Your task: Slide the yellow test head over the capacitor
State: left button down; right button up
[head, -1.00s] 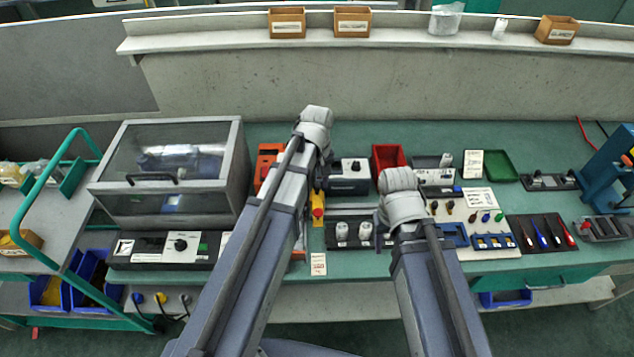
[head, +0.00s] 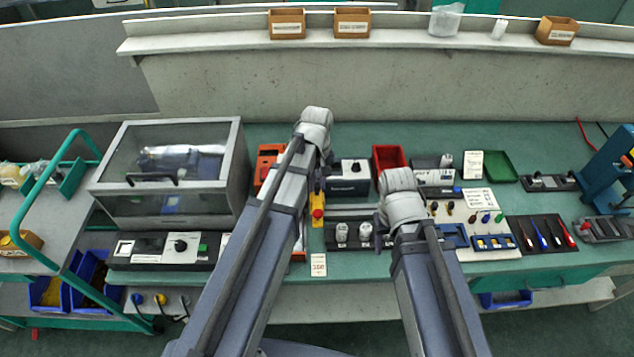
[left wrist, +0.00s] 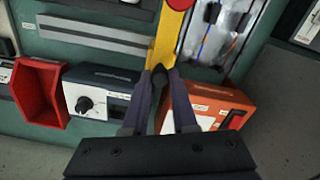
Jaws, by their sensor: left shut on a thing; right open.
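The yellow test head (head: 318,203) is a narrow yellow piece with a red knob, just right of my left arm in the head view. In the left wrist view, my left gripper (left wrist: 161,78) is shut at the near end of the yellow piece (left wrist: 166,42), with a dark part between the fingertips. In the head view, the left fingers are hidden under the wrist. I cannot tell which thing is the capacitor; two pale cylinders (head: 341,232) stand in a black holder nearby.
A clear pouch with wires (left wrist: 222,35) lies close. A glass-topped case (head: 175,170) stands left on the bench.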

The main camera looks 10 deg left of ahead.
dwell(0.5)
pick_arm(q)
jog(key=w+d, duration=0.2)
jog(key=d, duration=0.4)
jog(key=shift+d, duration=0.4)
jog(key=c, duration=0.7)
grip_release()
jog(key=shift+r, duration=0.15)
notch_tip(320, 180, up, 8)
jog(key=p, duration=0.8)
jog(key=shift+f, duration=0.25)
